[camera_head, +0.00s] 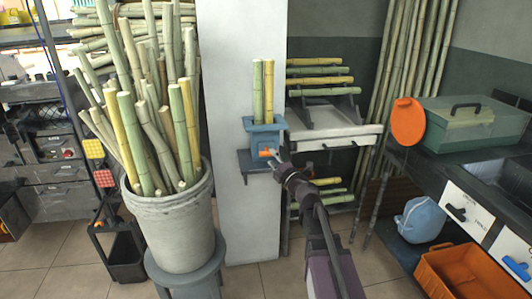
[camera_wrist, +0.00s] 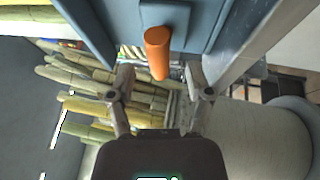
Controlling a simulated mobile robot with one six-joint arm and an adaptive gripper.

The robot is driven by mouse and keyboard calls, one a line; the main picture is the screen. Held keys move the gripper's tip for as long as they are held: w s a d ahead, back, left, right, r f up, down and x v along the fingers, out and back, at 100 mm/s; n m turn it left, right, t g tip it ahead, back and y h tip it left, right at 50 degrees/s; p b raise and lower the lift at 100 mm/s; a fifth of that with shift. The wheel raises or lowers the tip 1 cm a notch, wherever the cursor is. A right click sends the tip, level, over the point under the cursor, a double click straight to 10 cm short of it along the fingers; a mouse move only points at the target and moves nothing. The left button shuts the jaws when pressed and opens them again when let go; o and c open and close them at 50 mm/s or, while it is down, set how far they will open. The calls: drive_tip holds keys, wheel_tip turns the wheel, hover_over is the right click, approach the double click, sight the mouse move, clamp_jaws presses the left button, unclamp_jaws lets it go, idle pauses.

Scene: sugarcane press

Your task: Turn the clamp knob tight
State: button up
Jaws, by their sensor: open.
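The clamp knob (camera_head: 265,152) is a small orange piece on the front of the blue press (camera_head: 266,130), which is mounted on a pale column. In the wrist view the knob (camera_wrist: 158,48) is an orange cylinder sticking out from a blue plate (camera_wrist: 166,18). My gripper (camera_head: 276,161) is right beside the knob in the head view. In the wrist view my gripper (camera_wrist: 160,78) is open, with one finger on each side of the knob's free end and a gap visible on both sides. Two cane pieces (camera_head: 263,88) stand upright in the top of the press.
A large bucket of cane (camera_head: 180,232) stands on a stool to the left. A rack with a white shelf (camera_head: 330,136) holds cane to the right. A dark counter with a green toolbox (camera_head: 474,126) and an orange disc (camera_head: 408,121) is at far right.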

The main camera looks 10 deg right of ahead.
sight(267, 151)
drive_tip(key=shift+x, duration=1.55)
clamp_jaws()
drive_tip(key=shift+a+r, duration=0.1)
drive_tip(key=shift+a, duration=0.15)
drive_tip(key=shift+d, duration=0.15)
